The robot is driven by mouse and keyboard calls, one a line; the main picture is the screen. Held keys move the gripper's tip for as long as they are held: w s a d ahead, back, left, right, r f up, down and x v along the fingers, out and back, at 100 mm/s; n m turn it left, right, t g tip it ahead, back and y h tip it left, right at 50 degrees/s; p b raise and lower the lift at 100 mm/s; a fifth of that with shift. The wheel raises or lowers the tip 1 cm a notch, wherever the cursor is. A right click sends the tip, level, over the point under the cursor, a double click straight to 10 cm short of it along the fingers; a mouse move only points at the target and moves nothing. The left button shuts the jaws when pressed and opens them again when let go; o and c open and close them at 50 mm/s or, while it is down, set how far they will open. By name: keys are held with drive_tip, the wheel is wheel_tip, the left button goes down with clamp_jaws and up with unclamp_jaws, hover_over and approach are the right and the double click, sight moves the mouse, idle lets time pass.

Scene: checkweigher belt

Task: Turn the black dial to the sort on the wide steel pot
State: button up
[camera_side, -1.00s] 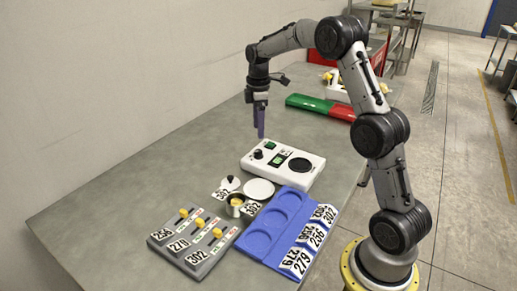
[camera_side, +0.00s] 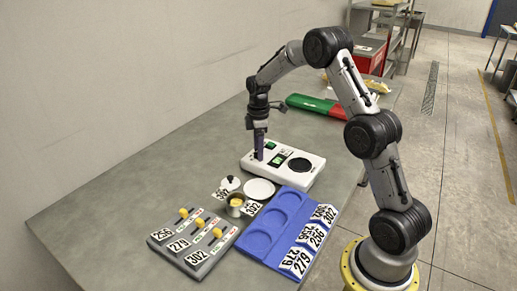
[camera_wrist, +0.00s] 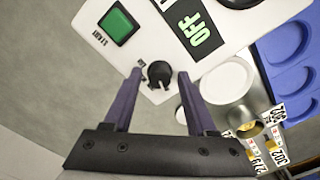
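The black dial (camera_wrist: 159,73) sits on the white checkweigher unit (camera_wrist: 100,62); in the side view my gripper hides it. My gripper (camera_side: 259,157) is down over the unit's left end. In the wrist view its two purple fingers (camera_wrist: 159,76) are apart, one on each side of the dial, with small gaps visible. The steel pot (camera_side: 236,204) stands in front of the unit, with yellow inside and a tag (camera_side: 252,208) reading 302. The wrist view also shows the pot (camera_wrist: 242,117). The unit's display (camera_wrist: 194,27) reads OFF.
A green START button (camera_wrist: 118,24) is close to the dial. A white disc (camera_side: 259,189) and a black-knobbed lid (camera_side: 230,183) lie near the pot. A blue tray (camera_side: 249,242) and a grey block (camera_side: 190,262) with yellow knobs and number tags are in front.

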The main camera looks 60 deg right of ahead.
clamp_jaws()
drive_tip(key=m, duration=0.9)
drive_tip(key=shift+r, duration=0.1)
drive_tip(key=m, duration=0.4)
drive_tip(key=shift+m, duration=2.4)
